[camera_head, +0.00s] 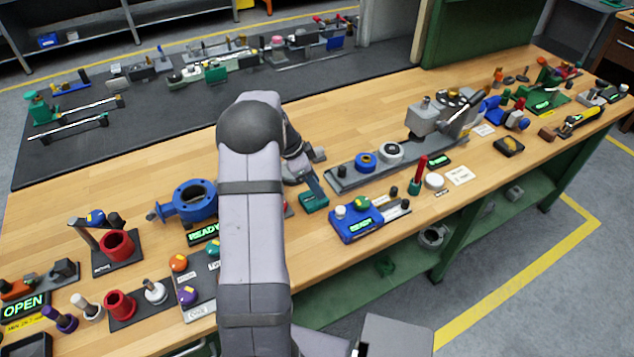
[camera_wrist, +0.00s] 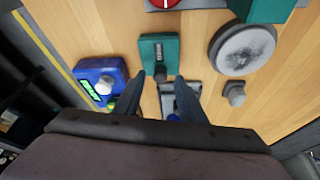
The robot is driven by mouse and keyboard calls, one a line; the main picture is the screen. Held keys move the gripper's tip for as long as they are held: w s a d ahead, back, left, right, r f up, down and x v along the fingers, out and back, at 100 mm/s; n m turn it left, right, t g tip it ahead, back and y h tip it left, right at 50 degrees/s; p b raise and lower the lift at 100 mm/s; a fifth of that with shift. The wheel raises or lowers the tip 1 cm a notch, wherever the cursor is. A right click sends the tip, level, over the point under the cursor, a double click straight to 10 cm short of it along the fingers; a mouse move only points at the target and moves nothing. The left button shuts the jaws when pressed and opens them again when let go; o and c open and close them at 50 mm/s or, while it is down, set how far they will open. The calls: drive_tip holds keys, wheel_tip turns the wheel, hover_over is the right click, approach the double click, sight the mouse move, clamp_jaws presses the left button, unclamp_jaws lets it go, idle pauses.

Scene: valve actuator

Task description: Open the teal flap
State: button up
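A teal flap or block (camera_wrist: 159,48) with a dark labelled patch shows in the wrist view, just beyond my fingertips. In the head view a teal piece (camera_head: 314,202) lies on the bench right of my arm and looks like the same thing. My gripper (camera_wrist: 165,78) has its two dark fingers apart, with a small dark part of the teal piece seen between the tips. I cannot tell whether the fingers touch it. A grey plate (camera_wrist: 193,88) with a blue spot shows partly behind the right finger. My arm hides much of this area in the head view.
A grey round disc (camera_wrist: 243,48) and small grey knob (camera_wrist: 235,93) are to the right there. A blue flanged valve (camera_head: 193,202) stands left of my arm.

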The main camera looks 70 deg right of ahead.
drive_tip(key=shift+x, duration=0.75)
drive_tip(key=shift+c, duration=0.2)
clamp_jaws()
